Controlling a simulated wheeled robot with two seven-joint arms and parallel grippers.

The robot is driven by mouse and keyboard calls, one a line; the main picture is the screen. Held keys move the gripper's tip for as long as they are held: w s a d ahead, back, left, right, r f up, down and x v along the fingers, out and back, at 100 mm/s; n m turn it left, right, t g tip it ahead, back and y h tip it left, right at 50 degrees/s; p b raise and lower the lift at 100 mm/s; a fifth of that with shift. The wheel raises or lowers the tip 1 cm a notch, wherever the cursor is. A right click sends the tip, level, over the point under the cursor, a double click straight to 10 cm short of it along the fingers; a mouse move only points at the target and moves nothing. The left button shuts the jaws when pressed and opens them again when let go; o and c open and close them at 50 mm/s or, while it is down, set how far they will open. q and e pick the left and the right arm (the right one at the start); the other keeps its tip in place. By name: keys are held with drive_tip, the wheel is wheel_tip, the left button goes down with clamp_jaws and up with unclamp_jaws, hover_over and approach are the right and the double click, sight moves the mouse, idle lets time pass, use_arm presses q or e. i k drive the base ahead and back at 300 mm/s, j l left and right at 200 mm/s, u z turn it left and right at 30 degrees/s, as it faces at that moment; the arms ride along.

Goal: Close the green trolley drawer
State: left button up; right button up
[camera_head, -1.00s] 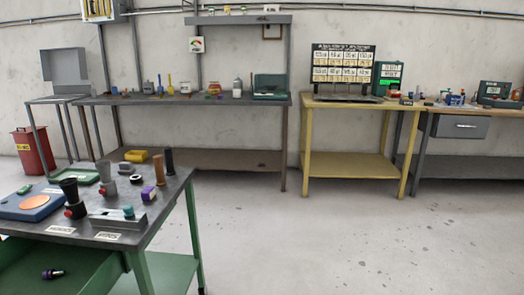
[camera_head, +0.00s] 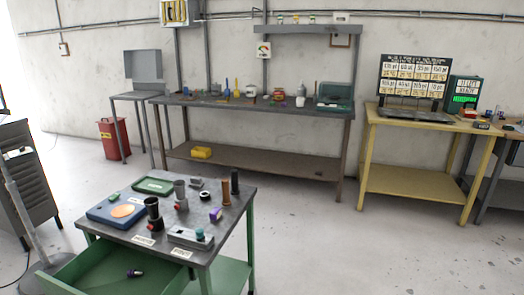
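The green trolley (camera_head: 249,240) stands at the lower left in the head view, with a dark grey top carrying several parts. Its green drawer (camera_head: 70,272) is pulled out at the front left, below the top. The drawer's front edge is partly cut off by the bottom of the picture. Neither of my grippers is in view.
A long dark workbench (camera_head: 250,106) stands along the back wall, with a yellow bench (camera_head: 420,190) to its right. A red bin (camera_head: 114,139) is at the back left. A dark grey cabinet (camera_head: 30,180) is at the left edge. The floor (camera_head: 320,240) right of the trolley is clear.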

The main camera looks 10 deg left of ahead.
sight(102, 267)
drive_tip(key=u, duration=1.8)
